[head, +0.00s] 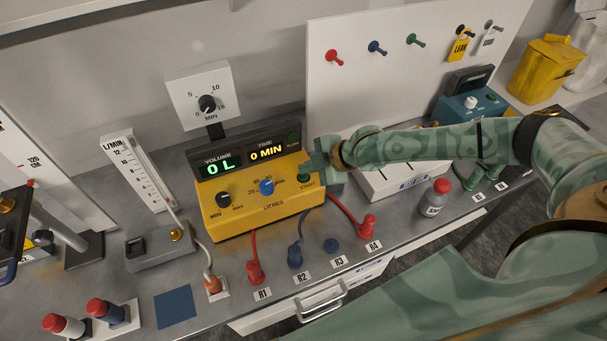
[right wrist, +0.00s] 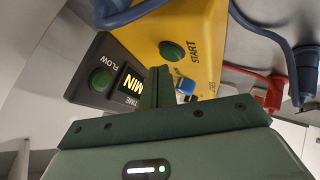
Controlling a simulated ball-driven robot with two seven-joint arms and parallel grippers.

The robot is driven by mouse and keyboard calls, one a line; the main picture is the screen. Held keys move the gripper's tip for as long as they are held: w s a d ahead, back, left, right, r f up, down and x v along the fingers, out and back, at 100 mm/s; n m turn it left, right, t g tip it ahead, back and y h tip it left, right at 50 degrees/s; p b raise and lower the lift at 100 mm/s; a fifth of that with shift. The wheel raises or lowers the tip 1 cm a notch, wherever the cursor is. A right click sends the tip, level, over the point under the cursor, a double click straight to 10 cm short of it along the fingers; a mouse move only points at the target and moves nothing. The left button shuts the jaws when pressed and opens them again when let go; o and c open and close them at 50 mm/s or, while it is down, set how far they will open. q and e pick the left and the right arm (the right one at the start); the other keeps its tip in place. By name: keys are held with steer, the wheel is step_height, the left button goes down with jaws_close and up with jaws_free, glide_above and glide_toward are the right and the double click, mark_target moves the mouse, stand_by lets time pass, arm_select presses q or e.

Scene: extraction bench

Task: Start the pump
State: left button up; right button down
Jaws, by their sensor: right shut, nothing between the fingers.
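The pump (head: 235,222) is a yellow box with a black display panel on the bench. Its displays read 0 L and 0 MIN. The green START button (head: 304,178) is on its sloped front, at the right; it also shows in the right wrist view (right wrist: 172,50). A dark green FLOW lamp (right wrist: 101,80) looks unlit. My right gripper (head: 313,170) is shut and empty, its fingertips close by the START button. In the right wrist view the fingers (right wrist: 158,85) are beside the button; I cannot tell whether they touch it. My left gripper is not in view.
The pump also has a black MIN–MAX dial (head: 223,200) and a blue litres dial (head: 266,187). Red and blue hoses run to bench ports along the front. A flowmeter (head: 140,170) stands left.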

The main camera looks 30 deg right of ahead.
mark_target(308, 177)
steer(key=shift+f, duration=0.2)
steer(key=shift+f, duration=0.4)
stand_by(0.6)
steer(key=shift+r+p, duration=0.8)
steer(key=shift+r, duration=0.05)
steer(key=shift+r, duration=0.1)
step_height(308, 177, up, 5)
steer(key=p, duration=0.5)
stand_by(0.8)
